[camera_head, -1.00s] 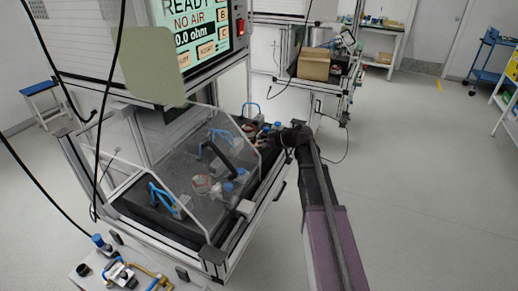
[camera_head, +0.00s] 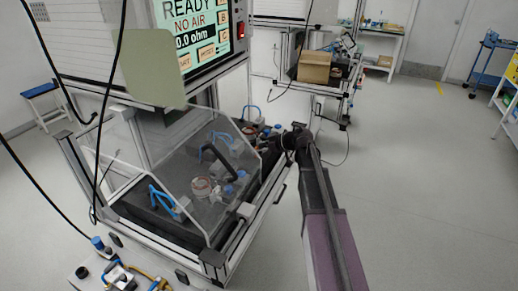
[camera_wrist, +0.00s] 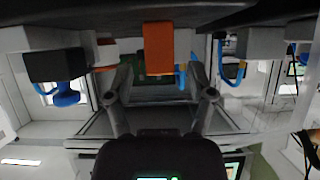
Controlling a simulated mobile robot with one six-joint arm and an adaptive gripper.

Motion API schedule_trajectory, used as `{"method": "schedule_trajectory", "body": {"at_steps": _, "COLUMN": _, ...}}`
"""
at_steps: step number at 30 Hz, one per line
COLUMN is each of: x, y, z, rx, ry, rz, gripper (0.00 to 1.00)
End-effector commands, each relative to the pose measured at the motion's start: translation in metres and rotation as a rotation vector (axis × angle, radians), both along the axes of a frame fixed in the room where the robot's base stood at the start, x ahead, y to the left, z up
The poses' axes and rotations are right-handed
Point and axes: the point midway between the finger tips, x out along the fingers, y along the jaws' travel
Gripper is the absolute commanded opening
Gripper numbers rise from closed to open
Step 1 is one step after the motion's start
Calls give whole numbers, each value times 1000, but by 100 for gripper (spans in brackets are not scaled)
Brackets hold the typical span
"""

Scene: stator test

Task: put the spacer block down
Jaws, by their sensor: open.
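In the wrist view an orange block (camera_wrist: 158,48) is centred between the fingers of my gripper (camera_wrist: 157,82), with its lower end near the fingertips. The fingers are apart, with a gap on both sides of the block. I cannot tell for sure that the orange block is the spacer block. It rests against a dark surface that runs along the top of this view. In the head view my arm reaches to the right side of the test bench (camera_head: 255,212), and the gripper itself is hard to make out there.
A black part with a blue knob (camera_wrist: 66,95) is left of the fingers, and a blue hose (camera_wrist: 229,72) is on the right. In the head view a clear guard (camera_head: 150,165) covers the bench fixtures. A cardboard box (camera_head: 314,67) stands behind. The floor at right is open.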

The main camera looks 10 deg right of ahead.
Motion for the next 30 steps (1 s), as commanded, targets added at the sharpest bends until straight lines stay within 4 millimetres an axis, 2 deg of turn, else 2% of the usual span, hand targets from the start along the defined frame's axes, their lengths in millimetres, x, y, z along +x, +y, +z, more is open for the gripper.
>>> {"method": "schedule_trajectory", "body": {"at_steps": 8, "x": -4, "y": -6, "z": 9, "rx": 0, "ry": 0, "rz": -1, "gripper": 70}}
{"method": "schedule_trajectory", "body": {"at_steps": 24, "x": -46, "y": -64, "z": 50, "rx": 1, "ry": -1, "rz": -2, "gripper": 70}}
{"method": "schedule_trajectory", "body": {"at_steps": 30, "x": -57, "y": -80, "z": 58, "rx": 0, "ry": 0, "rz": -1, "gripper": 70}}
